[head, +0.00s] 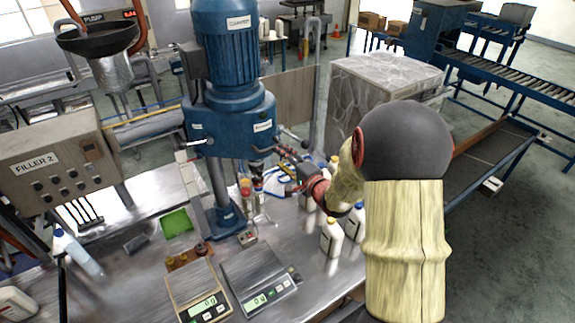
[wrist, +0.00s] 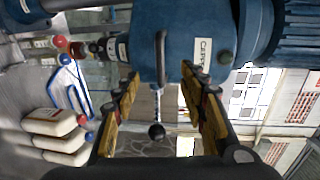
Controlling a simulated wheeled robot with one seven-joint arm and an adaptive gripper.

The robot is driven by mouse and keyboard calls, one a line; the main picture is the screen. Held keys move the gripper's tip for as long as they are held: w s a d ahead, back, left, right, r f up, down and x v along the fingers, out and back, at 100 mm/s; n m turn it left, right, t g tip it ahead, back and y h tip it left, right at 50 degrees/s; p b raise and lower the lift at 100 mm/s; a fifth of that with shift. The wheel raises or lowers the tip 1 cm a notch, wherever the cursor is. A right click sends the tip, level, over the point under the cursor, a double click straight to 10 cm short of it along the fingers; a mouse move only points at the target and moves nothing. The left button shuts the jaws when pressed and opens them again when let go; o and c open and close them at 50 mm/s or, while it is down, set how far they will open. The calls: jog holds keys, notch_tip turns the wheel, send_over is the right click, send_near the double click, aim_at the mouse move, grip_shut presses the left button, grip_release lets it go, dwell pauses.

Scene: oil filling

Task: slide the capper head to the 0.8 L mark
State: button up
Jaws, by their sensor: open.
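The blue capper head (head: 235,125) with its motor on top sits on an upright column (head: 217,185) above the steel bench. In the wrist view the head's blue housing (wrist: 205,32) bears a CAPPER label and fills the upper middle. A dark handle (wrist: 161,60) on the housing shows between the fingers of my gripper (wrist: 160,82). The fingers are open, one on each side of the handle, with gaps to it. In the head view my gripper (head: 290,165) is just right of the capper head, partly hidden by my arm. No 0.8 L mark is legible.
White bottles (head: 332,236) stand on the bench below my arm; several with red and blue caps (wrist: 62,138) show in the wrist view. A lever with a black knob (wrist: 157,131) is near the fingers.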

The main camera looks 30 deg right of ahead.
jog(key=w+f+b, duration=0.1)
jog(key=w, duration=0.6)
jog(key=shift+w+a, duration=0.15)
jog(key=shift+w, duration=0.05)
jog(key=shift+c, duration=1)
grip_shut()
jog(key=shift+f, duration=0.2)
jog(key=shift+f+b, duration=0.55)
jog(key=shift+f, duration=0.45)
dwell(1.1)
jog(key=shift+o, duration=1)
grip_release()
jog(key=shift+r, duration=0.1)
